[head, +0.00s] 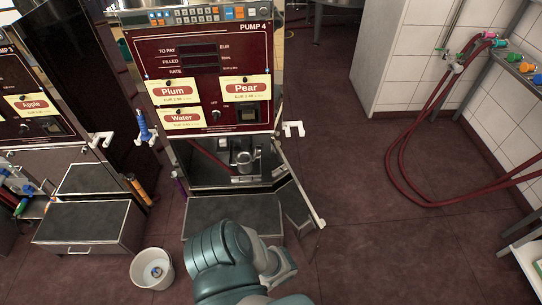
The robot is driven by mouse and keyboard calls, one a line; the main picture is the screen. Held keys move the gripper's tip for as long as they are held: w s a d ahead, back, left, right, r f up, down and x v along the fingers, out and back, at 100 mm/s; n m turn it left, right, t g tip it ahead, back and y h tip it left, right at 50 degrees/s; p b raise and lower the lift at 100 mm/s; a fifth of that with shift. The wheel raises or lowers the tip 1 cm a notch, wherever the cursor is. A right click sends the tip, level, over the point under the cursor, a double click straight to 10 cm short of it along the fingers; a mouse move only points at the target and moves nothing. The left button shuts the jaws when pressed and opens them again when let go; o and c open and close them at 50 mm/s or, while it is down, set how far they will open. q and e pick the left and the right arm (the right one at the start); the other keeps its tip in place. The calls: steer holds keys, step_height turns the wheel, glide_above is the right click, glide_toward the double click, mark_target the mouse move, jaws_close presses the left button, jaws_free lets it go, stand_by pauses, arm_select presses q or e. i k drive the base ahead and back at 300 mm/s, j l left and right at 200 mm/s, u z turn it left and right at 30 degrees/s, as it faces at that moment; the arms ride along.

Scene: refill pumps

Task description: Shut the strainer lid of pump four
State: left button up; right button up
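Pump four (205,60) stands in the middle of the head view, labelled PUMP 4. In its open lower bay sits a shiny metal fitting (245,157), probably the strainer; I cannot make out its lid or the lid's position. A narrow panel (298,186) with a pale edge stands swung out at the bay's right side. A teal arm of mine, apparently the right, rises from the bottom edge. What seems to be its gripper (281,266) is below and right of the bay, apart from the fitting. Its fingers are too unclear to read. My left gripper is not in view.
A dark step (232,214) lies in front of the bay. A white bucket (152,269) stands on the floor at left. Another pump with an Apple card (33,104) is at far left. Red hoses (402,160) hang at right. The floor right of pump four is mostly clear.

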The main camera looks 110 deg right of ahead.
mark_target(259, 150)
steer(key=z, duration=2.05)
steer(key=i+l+z, duration=0.15)
steer(key=z, duration=0.35)
steer(key=i+l+z, duration=0.15)
steer(key=z, duration=0.3)
steer(key=i+z, duration=0.15)
steer(key=z, duration=0.35)
